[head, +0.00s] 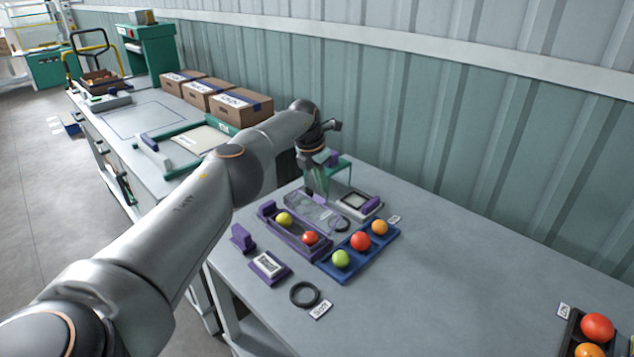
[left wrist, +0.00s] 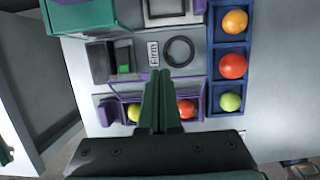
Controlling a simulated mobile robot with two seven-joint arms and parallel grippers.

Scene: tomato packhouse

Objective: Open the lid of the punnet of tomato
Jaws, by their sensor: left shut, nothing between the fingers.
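The punnet (head: 318,250) is a purple-edged tray on the grey table, holding a yellow tomato (head: 284,218) and a red tomato (head: 310,237). Its clear lid (head: 312,211) shows behind the tomatoes, swung back from the tray; its exact angle is hard to tell. My left gripper (head: 321,192) is shut and empty, pointing down at the lid's far side. In the left wrist view, the green fingers (left wrist: 157,90) are together and cover the middle of the punnet, between the yellow tomato (left wrist: 133,112) and the red tomato (left wrist: 186,108). My right gripper is out of view.
A blue tray (head: 325,268) with green, red and orange tomatoes stands right beside the punnet. A black ring (head: 304,294) lies in front. The table's right middle is clear.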

